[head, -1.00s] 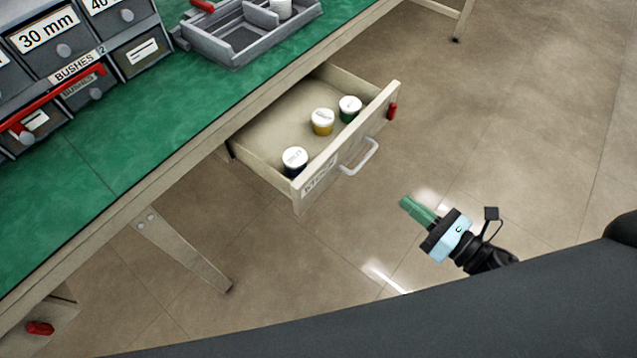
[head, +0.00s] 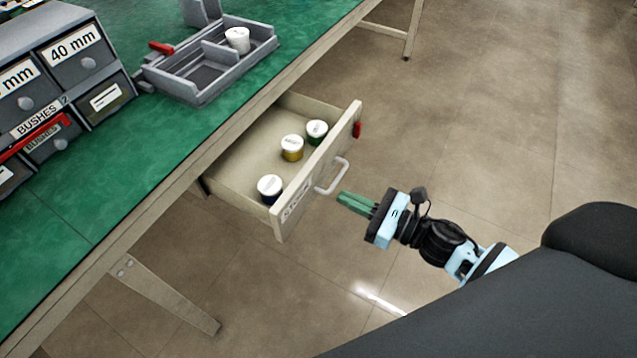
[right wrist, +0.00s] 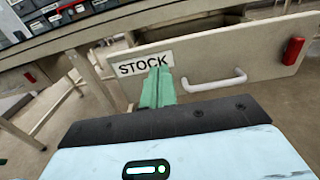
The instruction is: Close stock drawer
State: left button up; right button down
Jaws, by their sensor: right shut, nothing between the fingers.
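The stock drawer (head: 236,176) is pulled out from under the green bench. Several lidded tubs stand inside it: a dark one (head: 270,188), a yellow one (head: 291,148) and a green one (head: 316,132). Its front has a white handle (head: 332,176), a STOCK label and a red piece at one end. My right gripper (head: 343,198) is shut and empty, just in front of the drawer front, near the handle. In the right wrist view its green fingers (right wrist: 157,88) overlap the STOCK label (right wrist: 146,64), left of the handle (right wrist: 215,81). My left gripper is not in view.
A bench leg (head: 165,297) slants below. The floor right of the drawer is clear.

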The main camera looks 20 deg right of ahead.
aim_at(305, 180)
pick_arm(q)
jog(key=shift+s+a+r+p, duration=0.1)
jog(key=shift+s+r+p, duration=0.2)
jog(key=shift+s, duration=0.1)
pick_arm(e)
jog(key=x, duration=0.7)
jog(key=shift+w+a, duration=0.3)
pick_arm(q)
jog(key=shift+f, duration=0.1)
